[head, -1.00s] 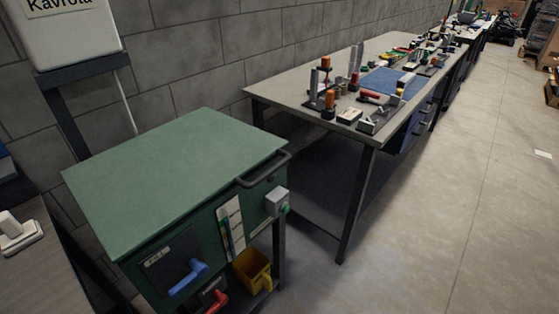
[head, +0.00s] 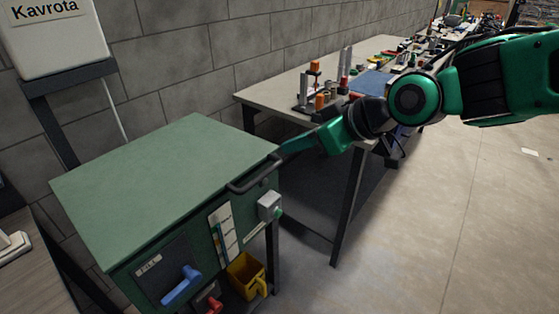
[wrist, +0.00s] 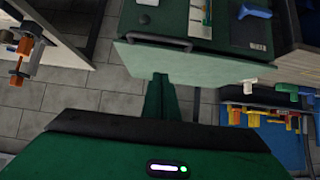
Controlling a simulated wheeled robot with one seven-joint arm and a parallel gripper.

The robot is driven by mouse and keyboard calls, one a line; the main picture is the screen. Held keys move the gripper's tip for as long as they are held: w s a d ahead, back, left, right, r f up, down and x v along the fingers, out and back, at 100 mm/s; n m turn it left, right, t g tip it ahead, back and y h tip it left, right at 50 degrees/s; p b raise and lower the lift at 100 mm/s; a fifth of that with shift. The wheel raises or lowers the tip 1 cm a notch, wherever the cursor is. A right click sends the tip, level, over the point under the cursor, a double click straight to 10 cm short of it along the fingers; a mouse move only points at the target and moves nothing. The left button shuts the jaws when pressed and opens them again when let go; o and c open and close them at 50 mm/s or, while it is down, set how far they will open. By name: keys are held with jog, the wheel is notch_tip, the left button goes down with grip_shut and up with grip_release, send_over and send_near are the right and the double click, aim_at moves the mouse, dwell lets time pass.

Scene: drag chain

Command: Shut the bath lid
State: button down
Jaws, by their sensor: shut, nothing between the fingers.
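The bath is a dark green cabinet (head: 190,245) with a pale green lid (head: 165,180) lying flat across its top in the head view. A dark bar handle (head: 254,174) is at the lid's front right edge. In the wrist view the lid (wrist: 200,66) and handle (wrist: 160,41) show beyond my fingers. My gripper (head: 287,149) is shut and empty, just beside the lid's right corner. In the wrist view my gripper (wrist: 160,85) points at the lid's near edge. I cannot tell whether it touches the lid.
The cabinet front has a blue lever (head: 181,287) and a grey switch box (head: 269,205). A yellow bin (head: 246,275) sits below. A workbench (head: 262,96) with fixtures stands behind my gripper. A white tank (head: 52,40) is at upper left.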

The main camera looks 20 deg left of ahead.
jog(key=d+f+x, duration=0.1)
jog(key=f+x, duration=0.1)
jog(key=x, duration=1)
jog(key=shift+f, duration=0.25)
jog(key=shift+s, duration=0.15)
